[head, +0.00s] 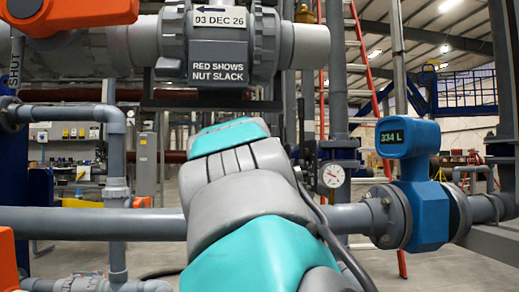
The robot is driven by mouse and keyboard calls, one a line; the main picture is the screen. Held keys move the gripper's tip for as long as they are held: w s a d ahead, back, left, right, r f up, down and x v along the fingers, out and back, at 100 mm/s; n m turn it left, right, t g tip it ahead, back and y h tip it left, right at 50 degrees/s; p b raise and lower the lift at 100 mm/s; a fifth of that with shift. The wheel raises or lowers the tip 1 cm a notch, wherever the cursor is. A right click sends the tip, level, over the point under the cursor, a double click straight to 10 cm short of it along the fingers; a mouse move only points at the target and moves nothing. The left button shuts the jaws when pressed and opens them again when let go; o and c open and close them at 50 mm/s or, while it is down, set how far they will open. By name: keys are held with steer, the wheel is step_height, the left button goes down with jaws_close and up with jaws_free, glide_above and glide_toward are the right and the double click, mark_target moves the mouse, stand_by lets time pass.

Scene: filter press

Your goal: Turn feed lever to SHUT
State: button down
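A thick orange part (80,14), which looks like a lever handle, crosses the top left corner and is cut off by the frame. I cannot tell for sure that it is the feed lever. A vertical SHUT label (14,70) is at the left edge, below and left of it. Another orange part (8,260) shows at the lower left edge.
A grey valve body (215,50) with date and "RED SHOWS NUT SLACK" labels hangs at the top. A grey pipe (90,222) runs across behind my arm. A pressure gauge (333,175) and a blue flow meter (420,195) reading 334 L are at right.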

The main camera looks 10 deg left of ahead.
steer(key=shift+s+a, duration=0.2)
steer(key=shift+a, duration=0.1)
steer(key=c, duration=0.5)
jaws_free()
steer(key=shift+a, duration=0.2)
steer(key=shift+d, duration=0.15)
